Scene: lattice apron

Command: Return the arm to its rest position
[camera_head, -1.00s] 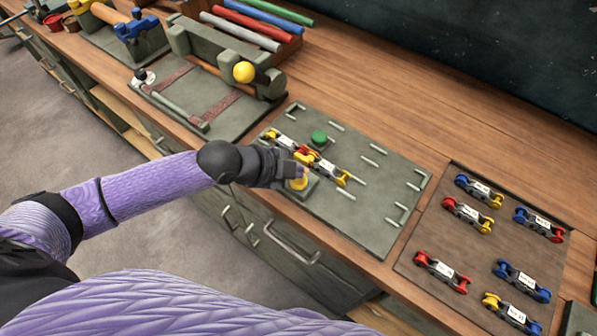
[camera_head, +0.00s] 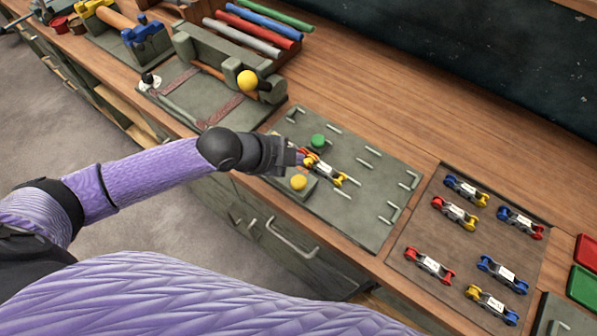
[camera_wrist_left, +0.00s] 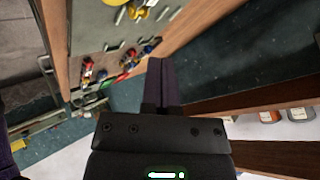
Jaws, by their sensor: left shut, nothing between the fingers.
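My left arm comes in from the left, and its gripper (camera_head: 297,157) is above the grey-green plate (camera_head: 372,215). Its fingers (camera_wrist_left: 163,82) are closed together in the left wrist view, with nothing between them. Behind the fingertips in the head view, a row of linked coloured pieces (camera_head: 326,170) lies on the plate, its left part hidden by the gripper. A yellow button (camera_head: 299,182) on a small block is just in front of the gripper, clear of it. A green button (camera_head: 318,140) is beyond it. My right gripper is not in view.
A brown tray (camera_head: 410,240) at the right holds several separate link pieces. A grey-green fixture with a yellow knob (camera_head: 247,80) stands at the left. Coloured rods (camera_head: 262,26) lie behind it. Bare wooden bench (camera_head: 420,120) is free behind the plate.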

